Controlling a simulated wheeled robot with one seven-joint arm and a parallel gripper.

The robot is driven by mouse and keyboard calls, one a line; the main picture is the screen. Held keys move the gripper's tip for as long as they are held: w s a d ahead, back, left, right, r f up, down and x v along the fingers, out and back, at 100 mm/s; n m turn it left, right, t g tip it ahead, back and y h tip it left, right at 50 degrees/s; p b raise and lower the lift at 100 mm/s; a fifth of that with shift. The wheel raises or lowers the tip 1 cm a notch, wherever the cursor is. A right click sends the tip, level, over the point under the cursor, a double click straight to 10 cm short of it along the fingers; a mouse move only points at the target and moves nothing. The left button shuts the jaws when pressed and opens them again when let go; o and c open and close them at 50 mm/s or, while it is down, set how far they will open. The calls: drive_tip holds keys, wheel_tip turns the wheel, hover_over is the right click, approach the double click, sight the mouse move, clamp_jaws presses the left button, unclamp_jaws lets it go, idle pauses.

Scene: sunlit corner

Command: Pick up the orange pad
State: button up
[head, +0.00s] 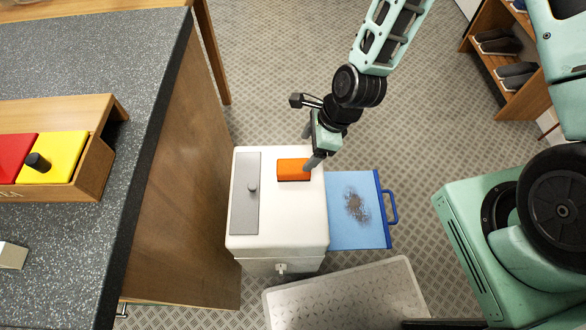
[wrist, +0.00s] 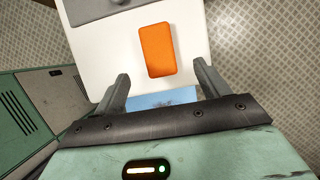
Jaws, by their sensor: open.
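The orange pad (head: 293,170) lies flat on top of a white box-shaped cabinet (head: 285,222), near its far right corner. In the wrist view the orange pad (wrist: 158,50) shows whole on the white top, ahead of my fingertips and roughly between their lines. My gripper (head: 311,147) is above the right side of the box, by the pad's right end. In the wrist view my gripper (wrist: 162,80) is open, with its two fingers wide apart and nothing between them. Whether a finger touches the pad or the box cannot be told.
A grey panel with a knob (head: 245,194) covers the box's left side. A blue tray (head: 357,209) with a dark stain is at its right. A speckled counter (head: 80,70) with a wooden holder (head: 95,172) stands left. A metal plate (head: 345,290) is in front; a shoe rack (head: 505,60) stands far right.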

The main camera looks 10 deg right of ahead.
sight(295, 166)
drive_tip(key=x, duration=0.8)
drive_tip(key=shift+s+a+f, duration=0.15)
drive_tip(key=shift+a, duration=0.05)
drive_tip(key=shift+a+f, duration=0.2)
drive_tip(key=shift+f, duration=0.25)
drive_tip(key=shift+f, duration=0.25)
drive_tip(key=c, duration=1.1)
